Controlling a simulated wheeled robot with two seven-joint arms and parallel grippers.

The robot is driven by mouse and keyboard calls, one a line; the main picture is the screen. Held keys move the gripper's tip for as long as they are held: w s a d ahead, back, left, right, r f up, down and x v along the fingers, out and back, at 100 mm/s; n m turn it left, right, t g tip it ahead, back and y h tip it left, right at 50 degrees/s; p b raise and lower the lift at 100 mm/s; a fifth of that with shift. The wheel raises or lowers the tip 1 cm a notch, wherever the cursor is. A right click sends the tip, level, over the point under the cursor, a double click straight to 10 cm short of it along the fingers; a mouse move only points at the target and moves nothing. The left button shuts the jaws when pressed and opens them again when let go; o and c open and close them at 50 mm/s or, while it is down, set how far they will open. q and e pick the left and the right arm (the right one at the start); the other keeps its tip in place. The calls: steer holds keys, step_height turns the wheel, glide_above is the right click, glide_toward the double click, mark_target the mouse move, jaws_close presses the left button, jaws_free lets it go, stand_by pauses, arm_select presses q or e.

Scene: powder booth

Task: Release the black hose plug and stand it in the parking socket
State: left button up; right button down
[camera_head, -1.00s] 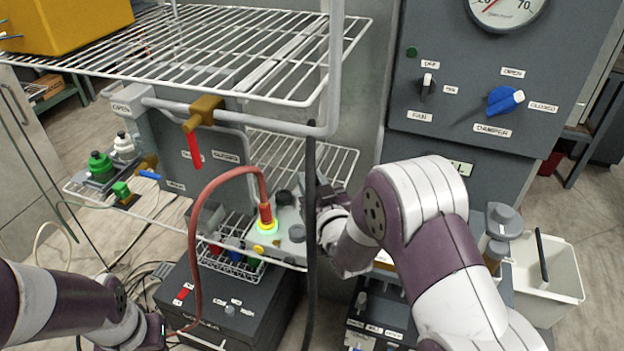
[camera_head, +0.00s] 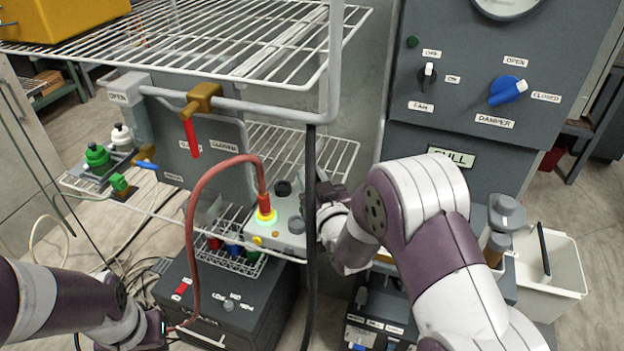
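The black hose (camera_head: 310,250) hangs upright in front of a grey socket box (camera_head: 283,222) at mid picture. Its plug cannot be made out. The box carries a red plug (camera_head: 264,203) in a yellow ring, on a red hose (camera_head: 197,220), and dark round fittings (camera_head: 283,188); I cannot tell which is the parking socket. My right gripper (camera_head: 322,192) is at the box's right side, partly behind the black hose; its fingertips and any grip are unclear. My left gripper (camera_head: 158,328) is low at the left, beside the red hose's lower end; its fingers are barely visible.
A wire shelf (camera_head: 230,40) and grey pipe (camera_head: 240,106) with a red-handled valve (camera_head: 192,135) overhang the box. A wire basket (camera_head: 232,262) and dark control unit (camera_head: 225,305) sit below. A control panel (camera_head: 460,130) stands behind; a white bin (camera_head: 565,280) is right.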

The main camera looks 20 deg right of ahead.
steer(key=shift+s+f, duration=0.1)
steer(key=shift+f, duration=0.05)
steer(key=c, duration=0.8)
jaws_free()
steer(key=shift+f, duration=0.1)
